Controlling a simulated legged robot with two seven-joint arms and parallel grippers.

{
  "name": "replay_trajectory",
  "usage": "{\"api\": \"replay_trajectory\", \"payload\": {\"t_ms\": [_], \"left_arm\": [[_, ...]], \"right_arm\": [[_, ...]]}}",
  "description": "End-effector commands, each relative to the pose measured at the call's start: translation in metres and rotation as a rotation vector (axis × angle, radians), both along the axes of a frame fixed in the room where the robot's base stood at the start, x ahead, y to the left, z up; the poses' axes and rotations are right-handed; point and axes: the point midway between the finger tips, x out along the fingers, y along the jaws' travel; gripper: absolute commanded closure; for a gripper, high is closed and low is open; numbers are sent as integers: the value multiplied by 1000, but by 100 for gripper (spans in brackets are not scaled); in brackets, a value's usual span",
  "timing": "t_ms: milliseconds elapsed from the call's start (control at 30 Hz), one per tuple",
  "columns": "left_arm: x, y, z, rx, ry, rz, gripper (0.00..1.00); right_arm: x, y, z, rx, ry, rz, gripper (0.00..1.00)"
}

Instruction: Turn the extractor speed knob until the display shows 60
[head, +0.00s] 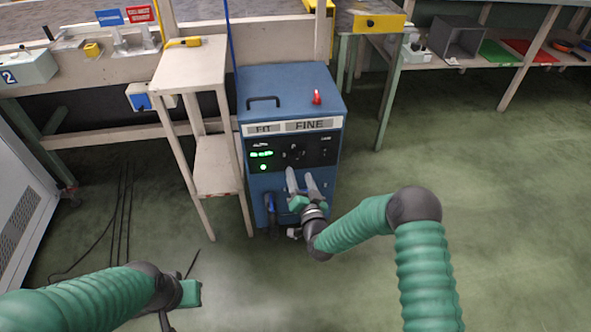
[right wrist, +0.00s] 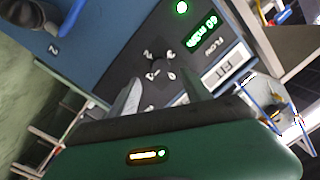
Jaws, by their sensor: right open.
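The blue extractor (head: 290,90) stands on the floor with a black control panel on its front. Its green lit display (head: 261,154) also shows in the right wrist view (right wrist: 203,33), tilted; I cannot read its digits surely. The dark speed knob (right wrist: 160,66) has white numbers around it in the right wrist view; it is small in the head view. My right gripper (head: 301,174) is open, its two pale fingers pointing at the panel, just below the knob in the head view. In the wrist view the fingers lie either side of the knob; contact is unclear. My left gripper (head: 189,293) is at the lower left, away from the extractor.
A narrow wooden stand (head: 190,65) is close to the extractor's left side. A red item (head: 316,97) and a black handle (head: 263,100) are on its top. Dark cables (head: 122,210) lie on the floor at left. Floor to the right is clear.

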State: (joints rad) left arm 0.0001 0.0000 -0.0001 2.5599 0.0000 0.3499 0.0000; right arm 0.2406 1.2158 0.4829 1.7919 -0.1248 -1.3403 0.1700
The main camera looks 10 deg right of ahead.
Motion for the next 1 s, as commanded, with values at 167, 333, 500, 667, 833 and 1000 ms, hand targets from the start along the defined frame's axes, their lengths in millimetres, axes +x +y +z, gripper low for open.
{"api": "replay_trajectory", "payload": {"t_ms": [167,333,500,667,833,1000], "left_arm": [[0,0,-24,0,0,0,100],[0,0,-32,0,0,0,100],[0,0,-31,0,0,0,100],[0,0,-31,0,0,0,100],[0,0,-31,0,0,0,100],[0,0,-31,0,0,0,100]], "right_arm": [[42,3,-4,1,-3,-2,43],[63,5,-2,0,-1,-1,43],[67,5,0,1,0,0,43],[67,5,0,1,1,-1,47],[67,5,0,1,1,-1,70],[67,5,0,1,1,-1,92]]}}
